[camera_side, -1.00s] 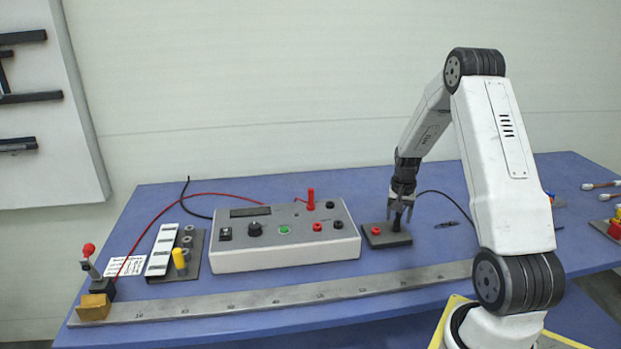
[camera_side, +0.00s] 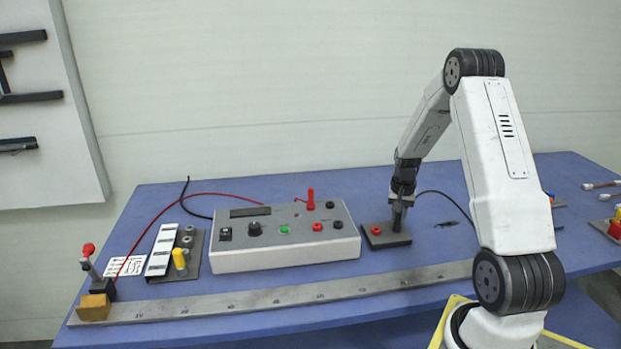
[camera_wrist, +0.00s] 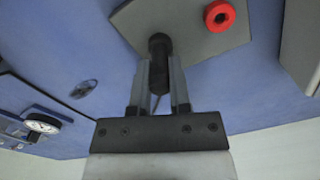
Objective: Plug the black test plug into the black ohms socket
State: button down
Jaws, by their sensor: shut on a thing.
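My gripper (camera_side: 400,200) is shut on the black test plug (camera_side: 397,222), which stands upright at the dark grey holder plate (camera_side: 377,242). In the wrist view the plug (camera_wrist: 159,44) sits between the two fingers (camera_wrist: 160,75), at the edge of the plate (camera_wrist: 200,38). I cannot tell whether the plug is still seated in the plate. The grey meter box (camera_side: 285,255) stands to the left. Its top has two black sockets at the right, one at the back (camera_side: 330,205) and one at the front (camera_side: 338,224); I cannot read which is ohms.
A red socket (camera_side: 376,230) is on the holder plate. A red plug (camera_side: 310,198) stands upright in the meter box, with a red lead running left. A long steel ruler (camera_side: 270,300) lies along the table front. A black cable (camera_side: 435,193) curves behind my gripper.

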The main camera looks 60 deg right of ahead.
jog(key=shift+r, duration=0.8)
jog(key=s+a+r, duration=0.9)
jog(key=s+r, duration=0.1)
jog(key=r, duration=0.1)
jog(key=shift+s+a+r, duration=0.15)
jog(key=shift+s+r, duration=0.05)
jog(key=shift+s, duration=0.05)
jog(key=shift+w, duration=0.1)
dwell(0.4)
